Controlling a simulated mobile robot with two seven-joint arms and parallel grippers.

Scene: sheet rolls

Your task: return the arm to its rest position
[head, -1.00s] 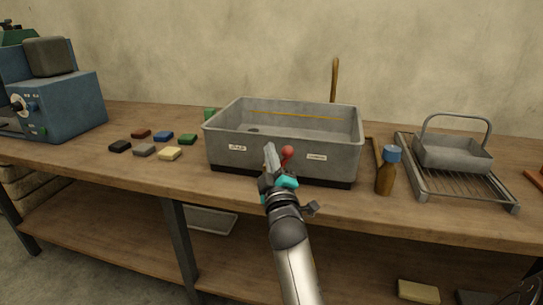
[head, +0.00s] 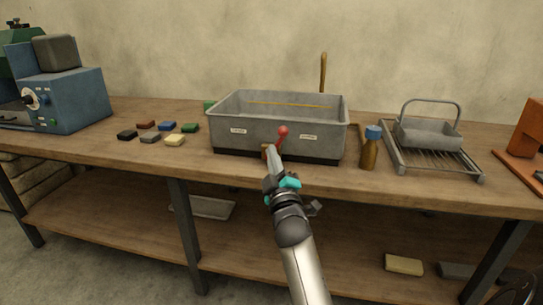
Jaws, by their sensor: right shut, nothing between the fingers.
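My right gripper (head: 273,158) is in front of the grey basin (head: 230,132), low against its front side and at the table's front edge. Its fingers are shut with nothing between them. The forearm comes up from the bottom of the head view. A small lever with a red knob (head: 283,131) on the basin's front shows just above the fingertips; I cannot tell whether they touch it. My left gripper is not in view.
The wooden bench (head: 90,149) holds several coloured blocks (head: 175,140) left of the basin and a blue machine (head: 70,98) further left. An amber bottle (head: 370,153) and a wire rack with a metal basket (head: 428,134) stand right. An orange stand (head: 525,143) is at the far right.

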